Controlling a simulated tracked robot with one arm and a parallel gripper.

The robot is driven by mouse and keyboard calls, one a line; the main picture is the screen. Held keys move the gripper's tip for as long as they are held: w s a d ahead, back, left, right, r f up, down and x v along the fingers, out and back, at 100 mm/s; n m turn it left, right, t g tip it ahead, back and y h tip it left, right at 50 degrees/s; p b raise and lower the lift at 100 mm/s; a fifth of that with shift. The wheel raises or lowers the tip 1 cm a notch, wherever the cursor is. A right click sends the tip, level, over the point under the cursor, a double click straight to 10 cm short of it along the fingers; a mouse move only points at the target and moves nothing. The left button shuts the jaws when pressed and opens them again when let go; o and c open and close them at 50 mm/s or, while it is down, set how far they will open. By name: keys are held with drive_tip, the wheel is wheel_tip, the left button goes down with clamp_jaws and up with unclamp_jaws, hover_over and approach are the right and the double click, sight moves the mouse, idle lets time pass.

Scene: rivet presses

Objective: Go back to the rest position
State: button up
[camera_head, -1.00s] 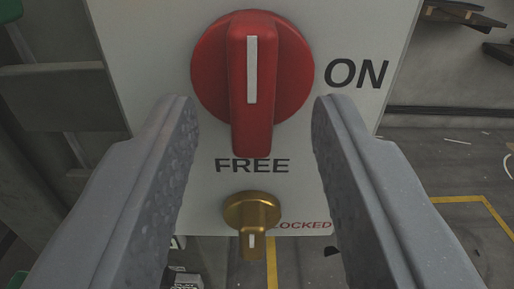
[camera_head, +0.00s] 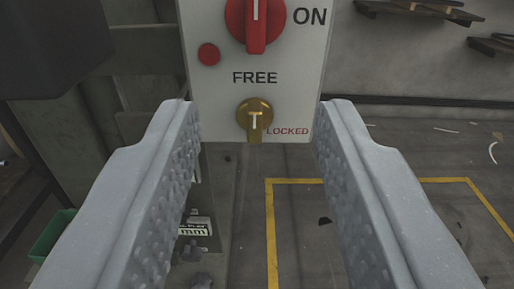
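My gripper (camera_head: 258,118) is open and empty, with its two grey fingers wide apart at the left and right of the picture. Ahead of it is a white switch panel (camera_head: 300,100). The panel bears a red rotary knob (camera_head: 256,28) with a white mark, cut off by the top edge, beside the word ON. Below it is a brass knob (camera_head: 255,120) with its white mark pointing up and down, between the words FREE and LOCKED. A small red round button (camera_head: 208,54) sits at the panel's left. The fingers appear clear of the knobs.
A yellow floor line (camera_head: 271,235) marks an area of grey floor at the right. A green bin (camera_head: 52,235) stands at lower left, below a dark box (camera_head: 50,45). Wooden pieces (camera_head: 430,10) lie on supports at the wall, upper right.

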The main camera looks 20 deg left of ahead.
idle(0.4)
drive_tip(key=w+d+r+h, duration=0.1)
drive_tip(key=w+r, duration=0.3)
drive_tip(key=r, duration=0.5)
drive_tip(key=w+d+r+h, duration=0.2)
drive_tip(key=w+r, duration=0.1)
drive_tip(key=r, duration=0.6)
wheel_tip(320, 180, up, 22)
drive_tip(key=s+h, duration=0.2)
drive_tip(key=h, duration=0.1)
drive_tip(key=s+a+r+m+g+h, duration=0.1)
drive_tip(key=s+r+m, duration=0.1)
drive_tip(key=s+r, duration=0.55)
drive_tip(key=s+a+r+m, duration=0.1)
drive_tip(key=s+r, duration=0.4)
drive_tip(key=r, duration=0.6)
drive_tip(key=s+a+r, duration=0.2)
drive_tip(key=s+r, duration=0.3)
drive_tip(key=s, duration=0.3)
drive_tip(key=s+a+r+y, duration=0.1)
drive_tip(key=s+a+r, duration=0.1)
drive_tip(key=s+r, duration=0.4)
drive_tip(key=s, duration=0.2)
drive_tip(key=shift+s+m+g, duration=0.4)
